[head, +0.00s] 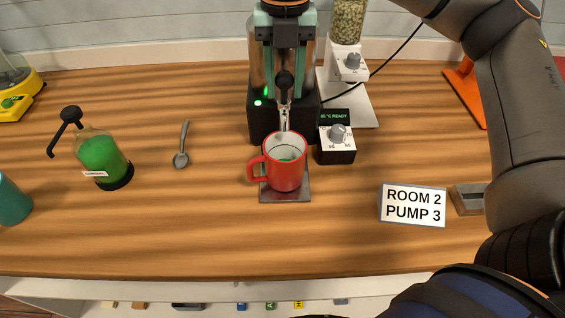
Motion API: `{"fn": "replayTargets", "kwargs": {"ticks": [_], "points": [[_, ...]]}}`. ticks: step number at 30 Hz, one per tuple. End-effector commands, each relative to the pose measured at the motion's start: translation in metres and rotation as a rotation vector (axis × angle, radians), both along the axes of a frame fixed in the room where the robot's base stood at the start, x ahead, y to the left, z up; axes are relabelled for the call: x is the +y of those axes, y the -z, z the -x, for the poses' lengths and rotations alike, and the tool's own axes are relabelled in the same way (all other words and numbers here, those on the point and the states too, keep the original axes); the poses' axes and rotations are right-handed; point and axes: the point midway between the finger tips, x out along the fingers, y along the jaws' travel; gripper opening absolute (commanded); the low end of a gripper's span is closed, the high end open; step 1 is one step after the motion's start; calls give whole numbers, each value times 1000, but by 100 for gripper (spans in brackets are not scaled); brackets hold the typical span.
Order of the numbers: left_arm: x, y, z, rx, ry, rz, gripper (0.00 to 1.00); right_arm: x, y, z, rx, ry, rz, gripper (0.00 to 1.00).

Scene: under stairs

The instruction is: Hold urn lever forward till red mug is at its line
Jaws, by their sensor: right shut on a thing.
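The red mug (286,174) stands upright on a small metal drip plate (285,196), handle to the left, under the urn's spout (284,120). Its pale inside shows a greenish patch low down; I cannot make out the line or the liquid level clearly. The urn (258,120) has a dark base with lit green lights and a clear tank. My right gripper (285,68) comes down from the top in front of the tank and is shut on the black urn lever (285,82). My left gripper is not in view.
A control box (337,150) with a dial and "READY" display stands right of the mug. A sign (413,205) reads "ROOM 2 PUMP 3". A grinder (348,65) stands behind.

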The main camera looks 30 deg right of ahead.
Motion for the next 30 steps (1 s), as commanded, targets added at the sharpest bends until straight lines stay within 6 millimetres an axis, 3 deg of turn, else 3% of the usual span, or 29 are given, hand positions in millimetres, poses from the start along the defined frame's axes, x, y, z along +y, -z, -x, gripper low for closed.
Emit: {"fn": "replayTargets", "kwargs": {"ticks": [9,30], "points": [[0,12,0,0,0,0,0,8,10,16,12,-10,0,0],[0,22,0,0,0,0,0,13,16,25,12,-8,0,0]]}}
